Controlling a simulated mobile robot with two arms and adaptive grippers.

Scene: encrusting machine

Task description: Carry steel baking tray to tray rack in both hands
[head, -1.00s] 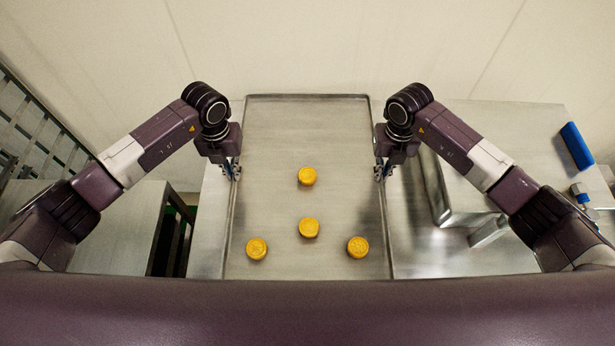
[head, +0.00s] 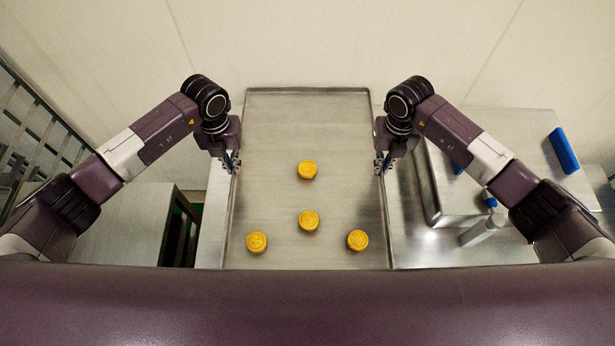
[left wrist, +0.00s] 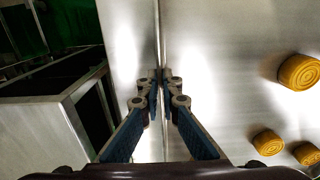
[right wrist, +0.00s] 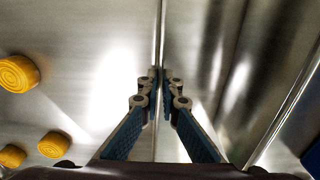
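The steel baking tray (head: 270,130) is a long, shallow, rimmed sheet in the middle of the head view. Several round yellow pieces (head: 308,220) sit on it. My left gripper (head: 232,163) is at the tray's left rim, and the left wrist view shows its fingers (left wrist: 161,85) closed on either side of that rim. My right gripper (head: 382,163) is at the right rim, and the right wrist view shows its fingers (right wrist: 160,83) closed on it likewise. A barred metal rack (head: 40,135), seemingly the tray rack, stands at the far left, partly hidden by my left arm.
A steel worktop (head: 440,255) extends right of the tray, with a raised steel block (head: 475,195) and a blue bar (head: 563,150). A lower steel cabinet (head: 120,225) stands at left, with a dark gap beside it. A pale wall is behind.

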